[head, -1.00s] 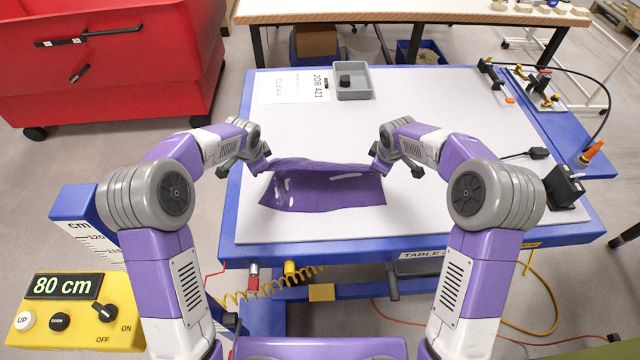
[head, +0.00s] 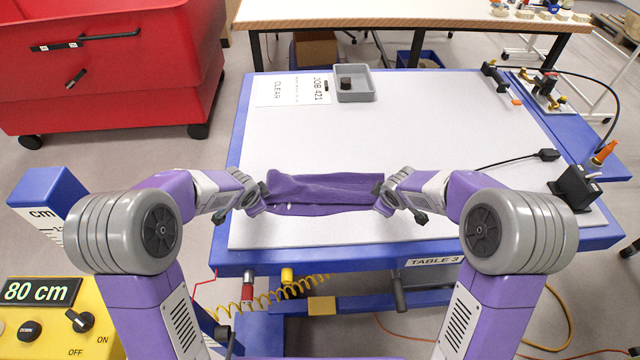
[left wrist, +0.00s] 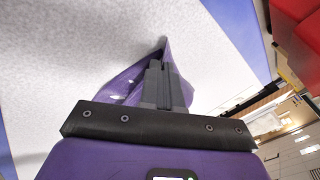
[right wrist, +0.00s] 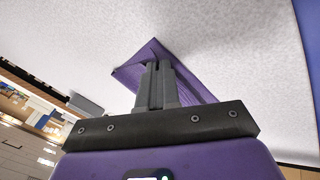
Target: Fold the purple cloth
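The purple cloth (head: 322,190) lies near the front of the white table top, doubled over into a narrow band between my grippers, with a strip of the lower layer showing along the front. My left gripper (head: 262,197) is at its left end; in the left wrist view its fingers (left wrist: 163,68) are closed together with cloth (left wrist: 120,85) at the tips. My right gripper (head: 382,196) is at the right end; in the right wrist view its fingers (right wrist: 156,68) are closed together on cloth (right wrist: 130,72). The fingertips are partly hidden by cloth.
A grey tray (head: 368,96) with a dark piece and a printed sheet (head: 291,90) lie at the back left of the table. A black device (head: 574,187) with a cable stands at the right edge. The middle of the table is clear.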

